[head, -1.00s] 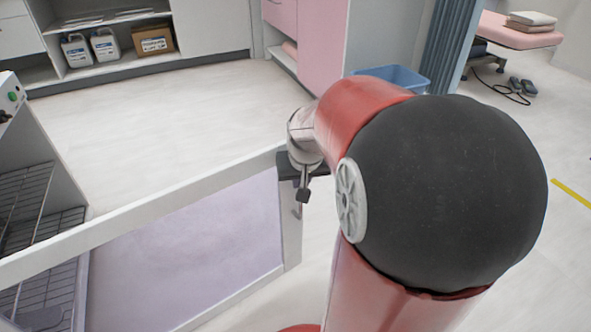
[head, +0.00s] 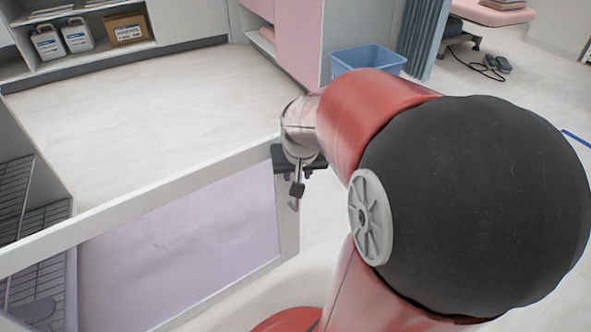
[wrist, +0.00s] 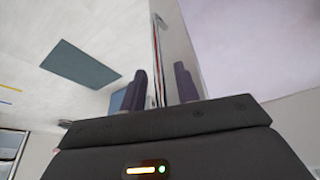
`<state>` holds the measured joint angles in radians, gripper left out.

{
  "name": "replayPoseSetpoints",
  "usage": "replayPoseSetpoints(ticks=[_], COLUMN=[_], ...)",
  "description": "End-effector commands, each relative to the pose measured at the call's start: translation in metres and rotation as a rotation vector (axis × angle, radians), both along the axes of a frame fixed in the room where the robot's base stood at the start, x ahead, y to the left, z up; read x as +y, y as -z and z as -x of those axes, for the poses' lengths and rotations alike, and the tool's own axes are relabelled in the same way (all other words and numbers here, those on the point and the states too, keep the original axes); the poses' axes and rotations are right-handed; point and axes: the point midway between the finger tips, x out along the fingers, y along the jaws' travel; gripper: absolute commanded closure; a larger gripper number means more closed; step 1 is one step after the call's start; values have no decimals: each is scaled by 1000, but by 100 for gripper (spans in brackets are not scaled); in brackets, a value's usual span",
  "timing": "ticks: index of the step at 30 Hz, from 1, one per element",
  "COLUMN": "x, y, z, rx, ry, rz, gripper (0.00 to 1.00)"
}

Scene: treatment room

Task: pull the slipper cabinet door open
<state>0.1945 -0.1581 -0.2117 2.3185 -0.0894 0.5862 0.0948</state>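The slipper cabinet door, a pale lilac panel (head: 185,245) in a white frame, stands swung out from the cabinet (head: 25,150) in the lower left of the head view. The cabinet's inside with wire racks shows. The lilac panel fills the upper right there. I cannot tell whether either finger touches the door.
Wire racks (head: 35,225) sit inside the cabinet. A blue bin (head: 367,60) stands by pink cupboards (head: 300,40). Shelves with white jugs (head: 77,34) and a cardboard box (head: 127,27) are at the back. The floor (head: 170,105) beyond the door is clear.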

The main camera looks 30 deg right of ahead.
Motion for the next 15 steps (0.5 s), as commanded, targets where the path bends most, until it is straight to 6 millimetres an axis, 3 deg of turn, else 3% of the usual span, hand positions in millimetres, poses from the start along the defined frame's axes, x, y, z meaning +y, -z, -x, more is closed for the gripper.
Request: replayPoseSetpoints(ticks=[9,15], x=[1,5], y=[-2,-30], z=[1,9], rx=[-1,-5], ry=[0,-1], rz=[0,0], gripper=[67,67])
